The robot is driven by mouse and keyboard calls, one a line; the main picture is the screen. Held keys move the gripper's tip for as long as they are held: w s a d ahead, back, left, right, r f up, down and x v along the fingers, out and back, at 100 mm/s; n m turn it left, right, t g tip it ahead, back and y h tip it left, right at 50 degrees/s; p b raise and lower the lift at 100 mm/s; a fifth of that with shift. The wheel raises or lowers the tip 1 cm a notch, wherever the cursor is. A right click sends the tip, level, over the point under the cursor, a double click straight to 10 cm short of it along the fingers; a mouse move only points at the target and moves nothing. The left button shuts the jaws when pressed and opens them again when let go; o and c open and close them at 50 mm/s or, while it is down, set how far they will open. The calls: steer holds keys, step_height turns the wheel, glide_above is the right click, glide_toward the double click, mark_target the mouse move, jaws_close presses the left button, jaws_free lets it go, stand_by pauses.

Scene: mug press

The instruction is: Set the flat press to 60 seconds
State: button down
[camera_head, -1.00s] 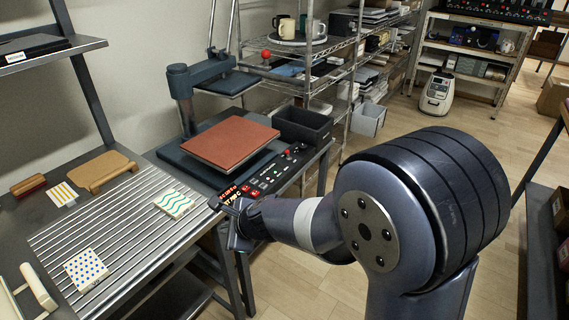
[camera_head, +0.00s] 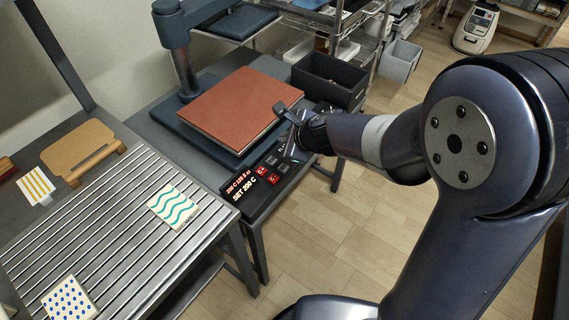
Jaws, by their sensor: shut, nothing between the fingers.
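The flat press has a dark base (camera_head: 205,128), a red-brown pad (camera_head: 232,107) and an upright column (camera_head: 177,50) behind it with a swung-out upper plate (camera_head: 238,22). Its control panel (camera_head: 262,197) runs along the front edge, with a lit display (camera_head: 243,187) at the left. The lower line looks like "SET 200 C"; the upper line is small and hard to read. Red buttons (camera_head: 272,174) lie right of it. My gripper (camera_head: 284,111) is shut and empty over the right part of the panel, hiding the controls there. I cannot tell whether it touches them.
A wooden board (camera_head: 80,150) lies behind. A black bin (camera_head: 328,80) stands right of the press. The floor (camera_head: 300,235) in front is clear.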

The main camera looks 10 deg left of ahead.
mark_target(286, 170)
steer(key=shift+f, duration=0.2)
step_height(286, 170, down, 8)
steer(key=b, duration=0.8)
steer(key=shift+f+b, duration=0.25)
steer(key=shift+b, duration=0.1)
steer(key=shift+f, duration=0.1)
stand_by(1.3)
steer(key=shift+f+b, duration=0.3)
steer(key=shift+b, duration=0.1)
steer(key=shift+f+b, duration=0.45)
steer(key=shift+b, duration=0.05)
stand_by(0.6)
steer(key=shift+r, duration=0.1)
steer(key=shift+r+p, duration=0.8)
steer(key=shift+p, duration=0.1)
step_height(286, 170, up, 5)
steer(key=p, duration=0.4)
steer(key=shift+p, duration=0.35)
